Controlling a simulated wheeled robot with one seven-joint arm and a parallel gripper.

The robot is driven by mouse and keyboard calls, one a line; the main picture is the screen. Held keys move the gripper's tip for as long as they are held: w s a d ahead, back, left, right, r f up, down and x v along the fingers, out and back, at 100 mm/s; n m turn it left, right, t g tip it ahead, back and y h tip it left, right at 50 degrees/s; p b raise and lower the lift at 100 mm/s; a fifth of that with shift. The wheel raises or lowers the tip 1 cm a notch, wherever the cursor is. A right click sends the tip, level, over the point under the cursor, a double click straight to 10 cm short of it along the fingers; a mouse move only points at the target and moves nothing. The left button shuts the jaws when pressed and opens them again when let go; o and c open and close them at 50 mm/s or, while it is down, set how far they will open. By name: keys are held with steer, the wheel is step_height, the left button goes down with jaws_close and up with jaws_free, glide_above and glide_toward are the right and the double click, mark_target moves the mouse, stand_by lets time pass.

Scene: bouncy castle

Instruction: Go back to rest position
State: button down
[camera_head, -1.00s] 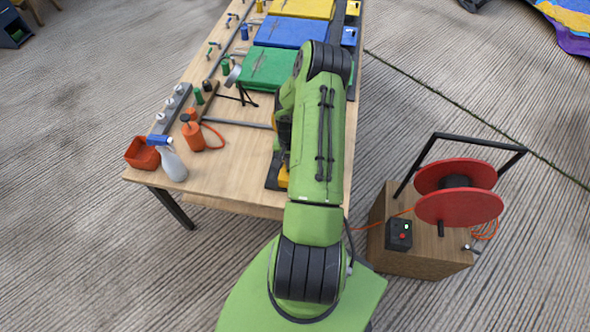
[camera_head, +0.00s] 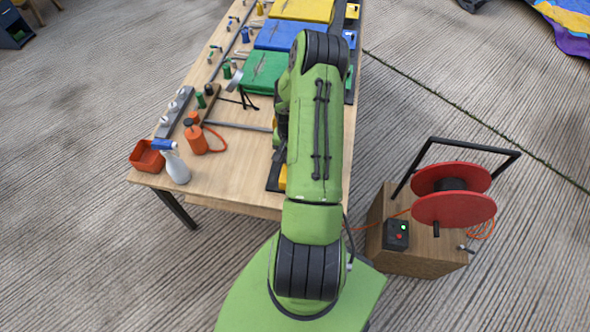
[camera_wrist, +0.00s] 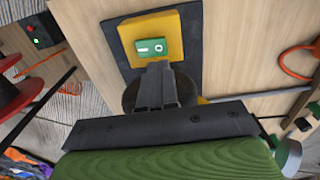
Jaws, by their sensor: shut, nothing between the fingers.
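My gripper (camera_wrist: 160,72) shows in the wrist view with its two dark fingers together and nothing between them. Its tips point at a yellow switch box (camera_wrist: 128,32) with a green I/O rocker (camera_wrist: 152,46), on a black plate (camera_wrist: 190,20). The tips appear just below the rocker; I cannot tell whether they touch it. In the head view my green arm reaches over the table's right side and hides the gripper. Only a small yellow edge of the switch box (camera_head: 283,178) shows beside the arm.
The wooden table (camera_head: 235,185) holds an orange pump bottle (camera_head: 195,140), a white spray bottle (camera_head: 177,168), a red bin (camera_head: 146,157) and green, blue and yellow panels. A red reel (camera_head: 453,209) stands on a wooden box (camera_head: 425,258) at right. Floor between is open.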

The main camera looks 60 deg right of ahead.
steer(key=shift+r, duration=0.45)
steer(key=shift+r, duration=0.1)
steer(key=w+a+r+n+t+h, duration=0.1)
steer(key=w+a+r+n, duration=0.1)
steer(key=a+r, duration=0.5)
steer(key=w+a+r+n, duration=0.1)
steer(key=a+r+n, duration=0.25)
steer(key=r, duration=0.65)
steer(key=w+a+r+n+t+h, duration=0.1)
steer(key=w+a+r+n, duration=0.1)
steer(key=a+r, duration=0.55)
steer(key=s+a+r+n+t+y, duration=0.2)
steer(key=s+a+r+n, duration=0.4)
steer(key=s+a+r, duration=0.4)
steer(key=s+a+t, duration=0.1)
steer(key=s+a, duration=0.1)
steer(key=s, duration=0.2)
steer(key=shift+a+r+t, duration=0.15)
steer(key=shift+a+t, duration=0.15)
steer(key=shift+a, duration=0.05)
steer(key=shift+w, duration=0.1)
